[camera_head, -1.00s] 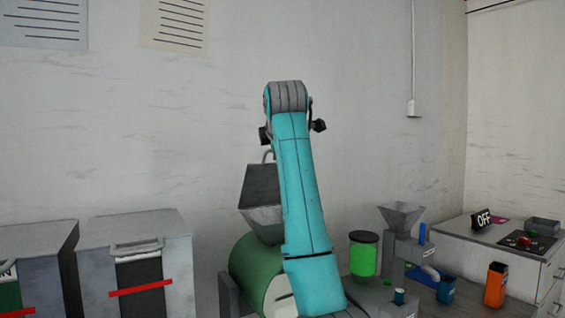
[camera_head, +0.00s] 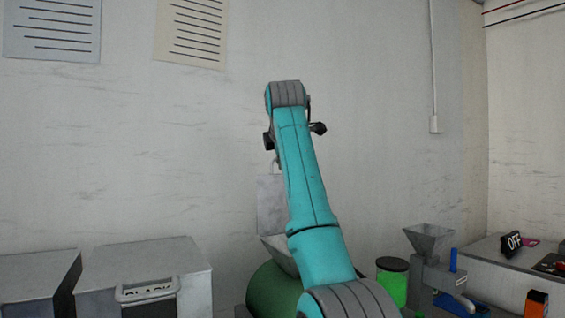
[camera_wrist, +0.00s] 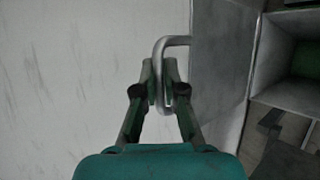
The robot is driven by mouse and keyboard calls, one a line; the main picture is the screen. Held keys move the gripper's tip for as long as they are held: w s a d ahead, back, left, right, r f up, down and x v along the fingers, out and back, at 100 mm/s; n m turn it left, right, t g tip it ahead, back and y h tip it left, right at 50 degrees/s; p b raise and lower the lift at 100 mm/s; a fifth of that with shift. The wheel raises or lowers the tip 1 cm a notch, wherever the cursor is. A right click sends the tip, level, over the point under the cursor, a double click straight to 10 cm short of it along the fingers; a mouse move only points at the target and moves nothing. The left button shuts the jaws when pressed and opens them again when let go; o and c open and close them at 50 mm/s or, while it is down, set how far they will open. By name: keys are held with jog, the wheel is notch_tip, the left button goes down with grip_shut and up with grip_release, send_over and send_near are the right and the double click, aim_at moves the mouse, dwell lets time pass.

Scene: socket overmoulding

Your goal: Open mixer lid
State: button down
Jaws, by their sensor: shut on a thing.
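The mixer is a green drum (camera_head: 274,290) with a grey hopper (camera_head: 279,250) on top, low in the head view and partly hidden behind my arm. Its grey lid (camera_head: 270,203) stands upright above the hopper. In the wrist view the lid (camera_wrist: 222,70) is a grey panel, with the open hopper (camera_wrist: 290,90) to its right showing a green inside. My gripper (camera_wrist: 161,75) is shut on the lid's metal loop handle (camera_wrist: 160,55). In the head view the gripper is mostly hidden behind my arm.
Grey bins (camera_head: 145,270) stand at the lower left.

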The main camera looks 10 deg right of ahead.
jog(key=shift+w, duration=0.3)
jog(key=shift+a, duration=0.1)
jog(key=c, duration=1.2)
grip_release()
jog(key=shift+c, duration=0.2)
jog(key=v, duration=1.2)
jog(key=shift+s, duration=0.1)
